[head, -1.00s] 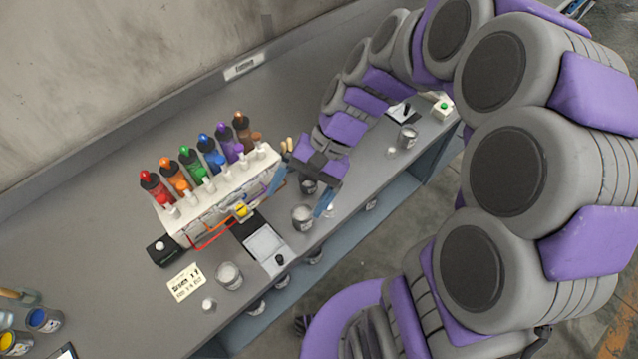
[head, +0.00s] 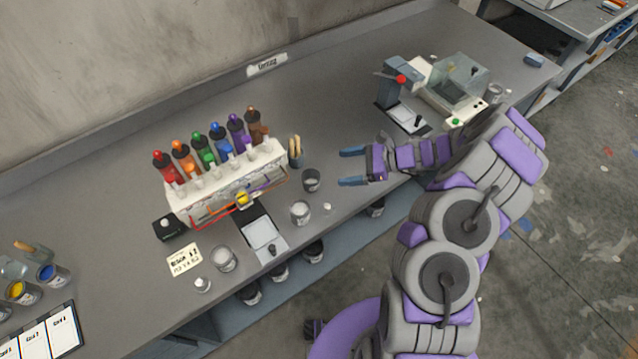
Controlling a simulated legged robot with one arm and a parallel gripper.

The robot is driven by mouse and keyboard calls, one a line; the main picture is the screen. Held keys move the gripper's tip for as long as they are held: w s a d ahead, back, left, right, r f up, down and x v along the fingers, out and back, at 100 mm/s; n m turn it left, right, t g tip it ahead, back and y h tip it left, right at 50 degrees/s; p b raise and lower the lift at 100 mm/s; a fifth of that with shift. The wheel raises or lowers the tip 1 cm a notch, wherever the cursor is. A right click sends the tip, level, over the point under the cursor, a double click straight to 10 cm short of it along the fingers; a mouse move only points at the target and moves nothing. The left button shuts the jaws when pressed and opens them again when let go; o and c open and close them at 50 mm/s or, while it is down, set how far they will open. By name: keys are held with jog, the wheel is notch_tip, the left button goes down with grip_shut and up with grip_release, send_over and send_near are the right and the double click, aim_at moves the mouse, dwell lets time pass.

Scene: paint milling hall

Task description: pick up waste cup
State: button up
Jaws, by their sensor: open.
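Several small metal cups stand near the front edge of the bench, and I cannot tell by any readable label which is the waste cup. A dark grey cup (head: 311,181) stands right of the bottle rack. A cup with pale contents (head: 300,213) stands just in front of it, and another pale-filled cup (head: 223,260) is left of the scale. My gripper (head: 346,167) is open and empty, its two blue fingers pointing left. It is to the right of the dark cup, apart from it.
A rack (head: 225,185) of coloured dropper bottles stands behind a small scale (head: 263,239). A pot of wooden sticks (head: 295,152) is behind the dark cup. A machine with a clear cover (head: 457,82) stands at the back right. Bench between rack and machine is mostly clear.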

jog(key=d+f+m+t, duration=0.1)
jog(key=d+f+m, duration=0.1)
jog(key=d+f, duration=0.15)
jog(key=b, duration=0.2)
send_near(306, 178)
jog(key=a, duration=0.3)
jog(key=shift+s+a+r, duration=0.1)
jog(key=shift+r, duration=0.25)
jog(key=shift+a+f, duration=0.3)
jog(key=shift+a, duration=0.2)
jog(key=x, duration=0.5)
jog(key=shift+a+f+b, duration=0.1)
jog(key=shift+a+b, duration=0.3)
jog(key=shift+a, duration=0.05)
jog(key=shift+d, duration=0.2)
jog(key=shift+c, duration=0.5)
jog(key=shift+d, duration=0.15)
jog(key=c, duration=1)
jog(key=shift+o, duration=0.2)
